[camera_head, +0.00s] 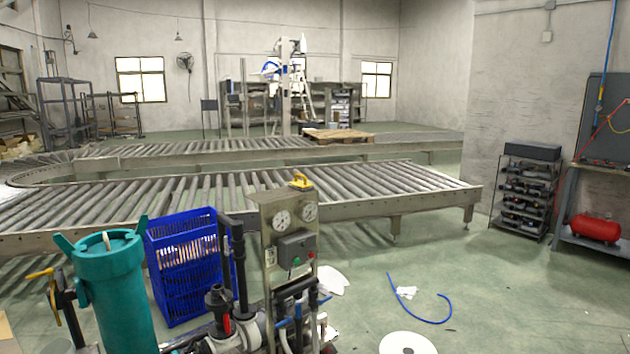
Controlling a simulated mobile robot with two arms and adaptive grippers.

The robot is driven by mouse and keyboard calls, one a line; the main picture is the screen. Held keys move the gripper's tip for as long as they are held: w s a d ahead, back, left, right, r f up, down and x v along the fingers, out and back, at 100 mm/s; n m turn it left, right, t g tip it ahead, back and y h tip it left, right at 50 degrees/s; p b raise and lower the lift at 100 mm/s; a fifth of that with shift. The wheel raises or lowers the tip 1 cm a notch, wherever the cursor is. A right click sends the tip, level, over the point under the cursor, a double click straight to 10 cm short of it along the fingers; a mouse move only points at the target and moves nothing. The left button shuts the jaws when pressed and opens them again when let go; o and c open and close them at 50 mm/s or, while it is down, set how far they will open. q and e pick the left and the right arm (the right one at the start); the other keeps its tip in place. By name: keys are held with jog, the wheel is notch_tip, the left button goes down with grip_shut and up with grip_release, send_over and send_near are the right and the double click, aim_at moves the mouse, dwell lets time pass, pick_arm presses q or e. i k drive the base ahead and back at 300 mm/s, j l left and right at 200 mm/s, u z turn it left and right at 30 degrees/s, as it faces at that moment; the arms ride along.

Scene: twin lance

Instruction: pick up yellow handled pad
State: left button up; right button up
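A small yellow object with a raised handle (300,181), which looks like the yellow handled pad, sits on the top edge of an upright gauge panel (270,255). The panel carries two round dials and a grey box with buttons. The pad is small in the view, and its underside is hidden. Neither of my grippers shows in the head view, so nothing is seen touching the pad.
A teal canister (118,295), dark pipes (240,265) and a blue crate (182,250) stand left of the panel. A roller conveyor (350,190) runs behind. A blue hose (420,312) and white disc (407,343) lie on the otherwise fairly open floor at right.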

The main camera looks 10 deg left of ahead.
aim_at(302, 186)
jog(key=i+l, duration=0.15)
jog(key=i, duration=0.3)
jog(key=i+l+u, duration=0.15)
jog(key=i, duration=0.3)
jog(key=i+l, duration=0.25)
jog(key=i, duration=0.2)
jog(key=u, duration=0.05)
